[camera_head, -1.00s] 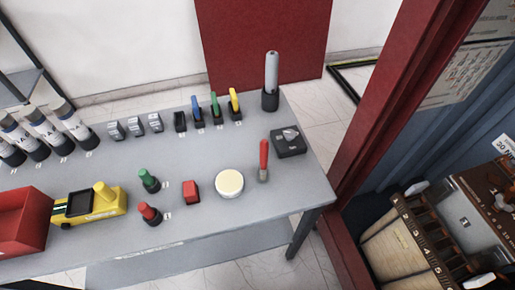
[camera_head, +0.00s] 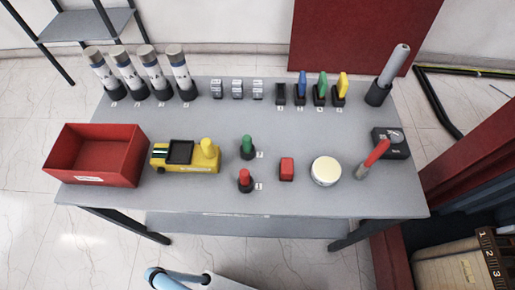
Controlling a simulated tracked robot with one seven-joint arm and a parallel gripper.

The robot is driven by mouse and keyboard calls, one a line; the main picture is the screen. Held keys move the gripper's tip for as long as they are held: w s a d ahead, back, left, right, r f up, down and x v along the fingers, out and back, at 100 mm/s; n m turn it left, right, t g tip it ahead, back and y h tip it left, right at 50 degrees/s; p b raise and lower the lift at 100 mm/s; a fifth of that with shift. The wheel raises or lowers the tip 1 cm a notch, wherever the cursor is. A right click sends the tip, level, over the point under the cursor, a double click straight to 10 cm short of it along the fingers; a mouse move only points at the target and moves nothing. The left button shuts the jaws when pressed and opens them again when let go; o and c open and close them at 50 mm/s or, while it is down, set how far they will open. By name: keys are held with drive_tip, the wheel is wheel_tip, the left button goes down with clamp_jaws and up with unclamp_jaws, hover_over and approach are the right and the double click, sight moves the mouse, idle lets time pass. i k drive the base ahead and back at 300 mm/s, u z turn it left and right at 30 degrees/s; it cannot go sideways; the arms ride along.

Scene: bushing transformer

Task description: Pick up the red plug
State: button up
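A small red-topped plug with a black base (camera_head: 245,181) stands upright near the front middle of the grey table (camera_head: 220,205). A similar green-topped plug (camera_head: 247,147) stands just behind it. A red block-like piece (camera_head: 286,168) sits to its right, apart from it. My gripper is not in view, so its state and its distance from the plug do not show.
A red bin (camera_head: 97,150) and a yellow device (camera_head: 185,157) stand left of the plugs. A round cream-topped item (camera_head: 325,171) and a red-handled tool (camera_head: 373,158) lie right. Labelled cylinders (camera_head: 145,73) and coloured clips line the back.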

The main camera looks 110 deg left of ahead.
sight(244, 173)
drive_tip(key=z, duration=0.65)
drive_tip(key=i, duration=0.1)
drive_tip(key=u, duration=2.8)
drive_tip(key=i, duration=0.2)
drive_tip(key=u, duration=1.75)
drive_tip(key=k, duration=1.25)
drive_tip(key=z, duration=0.45)
drive_tip(key=i, duration=0.9)
drive_tip(key=u, duration=0.65)
